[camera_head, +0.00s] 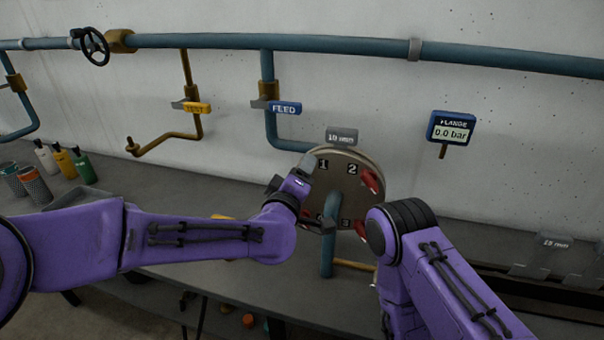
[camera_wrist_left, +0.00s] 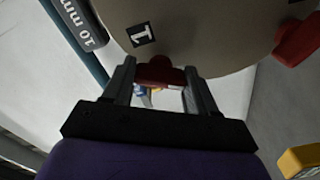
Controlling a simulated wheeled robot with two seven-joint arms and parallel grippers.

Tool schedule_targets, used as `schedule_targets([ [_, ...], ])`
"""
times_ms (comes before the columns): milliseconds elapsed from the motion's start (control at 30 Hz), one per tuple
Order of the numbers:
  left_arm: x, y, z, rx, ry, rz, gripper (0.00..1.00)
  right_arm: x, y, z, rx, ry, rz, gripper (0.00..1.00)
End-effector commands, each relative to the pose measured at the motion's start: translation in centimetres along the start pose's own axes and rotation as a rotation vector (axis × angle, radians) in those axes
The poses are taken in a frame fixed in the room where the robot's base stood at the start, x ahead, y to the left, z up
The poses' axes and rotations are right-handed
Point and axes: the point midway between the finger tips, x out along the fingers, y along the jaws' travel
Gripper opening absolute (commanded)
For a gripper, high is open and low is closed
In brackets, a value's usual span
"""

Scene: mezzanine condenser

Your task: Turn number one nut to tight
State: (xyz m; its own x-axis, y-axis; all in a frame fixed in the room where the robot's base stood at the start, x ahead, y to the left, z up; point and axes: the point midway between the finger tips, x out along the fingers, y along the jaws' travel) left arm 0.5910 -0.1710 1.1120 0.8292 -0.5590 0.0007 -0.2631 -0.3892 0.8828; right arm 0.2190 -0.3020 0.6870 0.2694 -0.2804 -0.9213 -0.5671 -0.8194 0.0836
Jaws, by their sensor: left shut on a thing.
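The round tan flange plate (camera_head: 338,165) stands on a teal pipe above the bench, with number labels on its face. The number one nut (camera_wrist_left: 158,72) is red and sits near the label 1 in the left wrist view. My left gripper (camera_wrist_left: 160,76) has its two dark fingers on either side of this nut, shut on it. In the head view my left wrist covers the nut and the plate's left side. Other red nuts (camera_head: 371,181) show at the plate's right edge. My right arm is at the lower right, its gripper out of sight.
A blue flange gauge (camera_head: 451,128) reads 0.0 bar on the wall. A 10 mm sign (camera_head: 342,136) is above the plate. Teal pipes (camera_head: 330,44) and TEST and FEED valves (camera_head: 284,108) are behind. Bottles (camera_head: 64,162) stand at left on the bench.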

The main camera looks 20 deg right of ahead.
Motion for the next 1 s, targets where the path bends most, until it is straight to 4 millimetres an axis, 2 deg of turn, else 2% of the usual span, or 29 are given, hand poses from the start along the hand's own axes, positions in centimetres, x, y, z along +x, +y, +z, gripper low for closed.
schedule_targets([
  [633, -0.09, -0.23, 0.33, 0.053, -0.007, -0.004, 0.27, 0.03, 0.0, 0.01, 0.0, 0.0, 0.0, 1.0],
  [667, -0.09, -0.24, 0.33, 0.053, -0.007, -0.004, 0.64, 0.03, 0.0, 0.01, 0.0, 0.0, 0.0, 1.0],
  [700, -0.09, -0.23, 0.31, 0.053, -0.007, -0.004, 0.77, 0.03, -0.01, 0.01, 0.0, 0.0, 0.0, 1.0],
  [733, -0.08, -0.21, 0.29, 0.053, -0.007, -0.003, 0.83, 0.03, -0.01, 0.01, 0.0, 0.0, 0.0, 1.0],
  [1000, -0.09, -0.11, 0.15, 0.05, -0.003, -0.001, 0.83, 0.05, -0.01, 0.02, 0.0, 0.0, 0.0, 1.0],
])
